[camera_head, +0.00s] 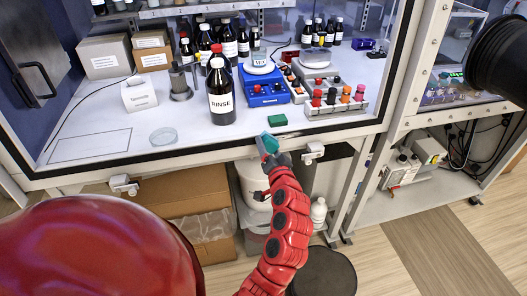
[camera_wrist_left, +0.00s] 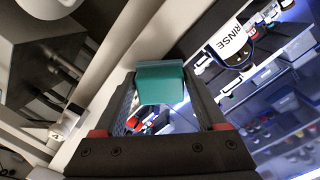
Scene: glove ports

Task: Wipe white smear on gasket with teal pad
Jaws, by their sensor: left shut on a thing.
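My left gripper (camera_head: 272,150) is shut on the teal pad (camera_head: 268,142), at the front edge of the hood opening. In the left wrist view the teal pad (camera_wrist_left: 160,84) sits between the two fingers of the left gripper (camera_wrist_left: 163,100), its far end sticking out past them. The dark gasket (camera_head: 200,154) runs along the front edge of the work surface, and the pad is close to it. I cannot tell whether they touch. I cannot make out the white smear in either view. My right gripper is not in view.
A tall RINSE bottle (camera_head: 221,95) stands behind the gripper, to its left.

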